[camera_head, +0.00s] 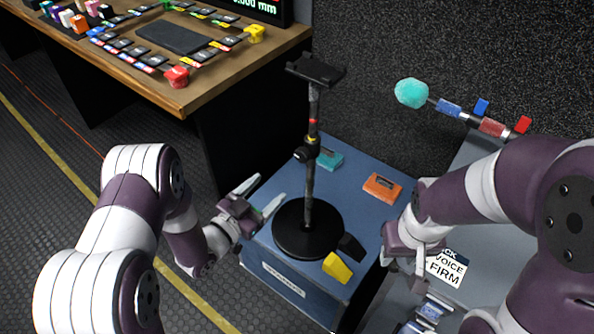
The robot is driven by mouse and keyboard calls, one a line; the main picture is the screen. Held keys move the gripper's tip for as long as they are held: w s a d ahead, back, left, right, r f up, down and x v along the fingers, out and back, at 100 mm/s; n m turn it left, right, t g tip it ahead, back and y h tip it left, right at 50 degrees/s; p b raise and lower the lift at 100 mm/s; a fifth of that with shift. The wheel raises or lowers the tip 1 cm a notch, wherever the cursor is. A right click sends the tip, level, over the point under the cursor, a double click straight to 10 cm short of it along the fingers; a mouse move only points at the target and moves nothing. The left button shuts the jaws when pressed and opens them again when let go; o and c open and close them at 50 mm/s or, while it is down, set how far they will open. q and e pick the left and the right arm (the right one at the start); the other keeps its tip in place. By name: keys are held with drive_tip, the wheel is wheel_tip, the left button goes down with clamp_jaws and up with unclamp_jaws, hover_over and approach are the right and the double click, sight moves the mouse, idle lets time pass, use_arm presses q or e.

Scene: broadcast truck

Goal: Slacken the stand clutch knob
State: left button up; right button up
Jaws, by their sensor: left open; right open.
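The stand is a thin dark pole (310,185) upright on a round black base (290,232), with a flat black plate (316,70) on top. A small black clutch knob (300,154) sticks out to the left from the collar partway up the pole. My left gripper (266,193) is open and empty, left of the pole and lower in the picture than the knob, apart from both. My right gripper (419,282) is open at the right, beyond the blue case's edge; its fingers are partly hidden.
The blue case (283,265) under the stand also bears a teal block (329,160), an orange block (382,188) and a yellow wedge (337,268). A wooden desk (215,77) stands at the upper left. A grey surface (463,165) with a turquoise-balled rod lies right.

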sight(299, 158)
use_arm(q)
drive_tip(key=x, duration=0.8)
drive_tip(key=r+x, duration=0.1)
drive_tip(key=x, duration=0.3)
drive_tip(key=shift+w+d+f, duration=0.1)
drive_tip(key=shift+d, duration=0.2)
drive_tip(key=c, duration=1.1)
